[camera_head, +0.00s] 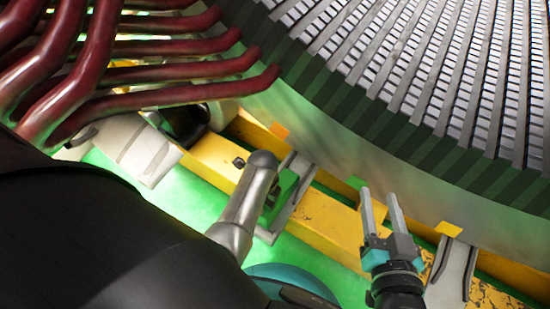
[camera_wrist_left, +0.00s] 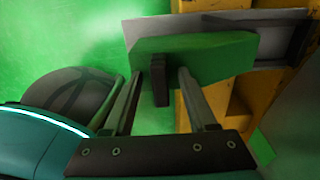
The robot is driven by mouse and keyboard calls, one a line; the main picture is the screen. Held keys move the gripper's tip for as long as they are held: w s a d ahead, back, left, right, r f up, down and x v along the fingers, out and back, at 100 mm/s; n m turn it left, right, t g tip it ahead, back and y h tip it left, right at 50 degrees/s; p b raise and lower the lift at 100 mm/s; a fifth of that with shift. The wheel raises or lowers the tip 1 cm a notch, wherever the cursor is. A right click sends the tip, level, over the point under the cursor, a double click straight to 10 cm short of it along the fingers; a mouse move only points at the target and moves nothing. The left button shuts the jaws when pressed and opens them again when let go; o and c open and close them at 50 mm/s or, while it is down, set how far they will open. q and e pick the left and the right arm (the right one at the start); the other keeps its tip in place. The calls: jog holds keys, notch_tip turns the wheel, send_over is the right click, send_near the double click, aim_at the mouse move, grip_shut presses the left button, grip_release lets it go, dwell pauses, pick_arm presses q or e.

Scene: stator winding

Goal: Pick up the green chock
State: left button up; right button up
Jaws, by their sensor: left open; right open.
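The green chock (camera_wrist_left: 215,57) lies against a flat grey plate in the left wrist view, with a dark tab on its near side. It shows partly in the head view (camera_head: 284,187), beside grey bracket plates on the yellow beam. My left gripper (camera_wrist_left: 160,74) is open in the left wrist view. Its fingertips are at the chock's near edge, one on each side of the dark tab; I cannot tell whether they touch. In the head view my left gripper is mostly hidden. My right gripper (camera_head: 381,208) is open and empty, pointing up towards another small green block (camera_head: 357,182).
The large slotted stator (camera_head: 420,70) fills the upper right. Dark red bent bars (camera_head: 190,93) reach in from the upper left. The green floor (camera_head: 190,205) shows in front.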

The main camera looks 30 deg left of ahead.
pick_arm(q)
grip_shut()
dwell(0.3)
dwell(0.4)
